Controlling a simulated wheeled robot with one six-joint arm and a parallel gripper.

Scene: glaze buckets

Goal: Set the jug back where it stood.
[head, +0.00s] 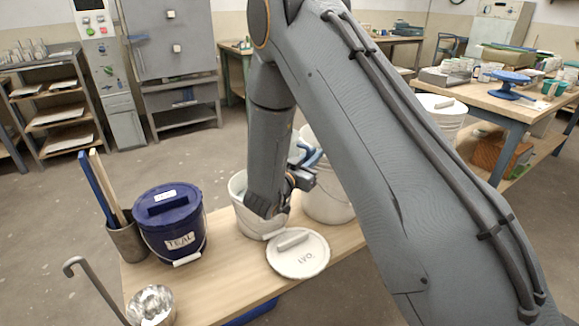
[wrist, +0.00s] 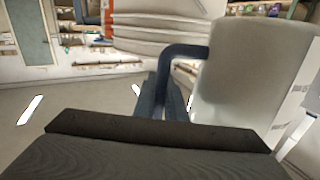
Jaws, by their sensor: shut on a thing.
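The jug (wrist: 255,70) shows in the wrist view as a pale, cream-white body with a dark blue handle (wrist: 183,50). My gripper (wrist: 172,100) is shut on the handle, with the jug to the right of the fingers. In the head view my gripper (head: 301,179) is above the worktable between two white buckets, and a blue part, seemingly the handle, shows beside it. The jug's body is mostly hidden there by my arm. I cannot tell what is under the jug.
On the wooden table (head: 222,262) stand a lidded blue TEAL bucket (head: 176,228), an open white bucket (head: 245,217), another white bucket (head: 328,204), a tool pot (head: 126,243) and a metal ladle (head: 151,304). A white lid (head: 300,260) lies at the front.

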